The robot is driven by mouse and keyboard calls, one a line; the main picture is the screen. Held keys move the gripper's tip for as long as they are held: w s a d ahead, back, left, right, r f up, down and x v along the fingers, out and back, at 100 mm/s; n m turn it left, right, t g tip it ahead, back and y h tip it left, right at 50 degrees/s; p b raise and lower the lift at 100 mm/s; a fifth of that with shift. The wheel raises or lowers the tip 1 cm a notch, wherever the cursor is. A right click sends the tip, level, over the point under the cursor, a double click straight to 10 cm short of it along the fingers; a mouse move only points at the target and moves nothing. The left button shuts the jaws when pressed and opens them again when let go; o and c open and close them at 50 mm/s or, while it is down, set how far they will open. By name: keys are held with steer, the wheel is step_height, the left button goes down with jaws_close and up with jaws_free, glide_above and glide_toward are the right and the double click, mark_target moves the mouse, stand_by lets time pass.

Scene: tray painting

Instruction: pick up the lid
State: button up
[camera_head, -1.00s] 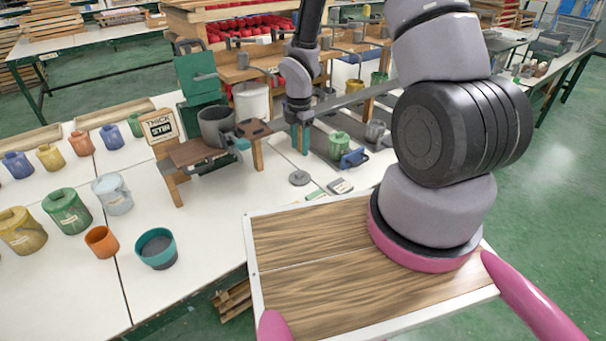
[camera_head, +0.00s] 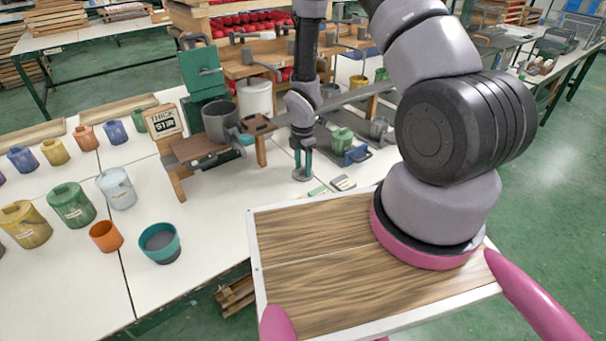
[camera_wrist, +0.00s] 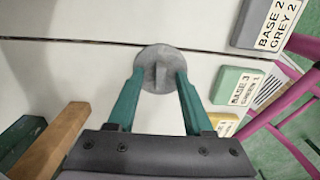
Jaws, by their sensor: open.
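The lid is a flat grey disc with a raised ridge across its middle, and it lies on the white table. It shows in the head view (camera_head: 302,175) and at the top centre of the wrist view (camera_wrist: 157,52). My gripper (camera_head: 302,163) is low over the lid, pointing down. In the wrist view its teal fingers (camera_wrist: 161,76) are open, one on each side of the ridge. I cannot tell whether the fingertips touch the lid.
A wooden stand (camera_head: 185,152) with a grey pot (camera_head: 220,121) is left of my gripper. Labelled blocks, including a green one (camera_wrist: 236,86), lie close to the right of the lid. A teal cup (camera_head: 160,244) and several paint pots stand farther left. A dark seam crosses the table.

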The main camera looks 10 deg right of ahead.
jaws_close()
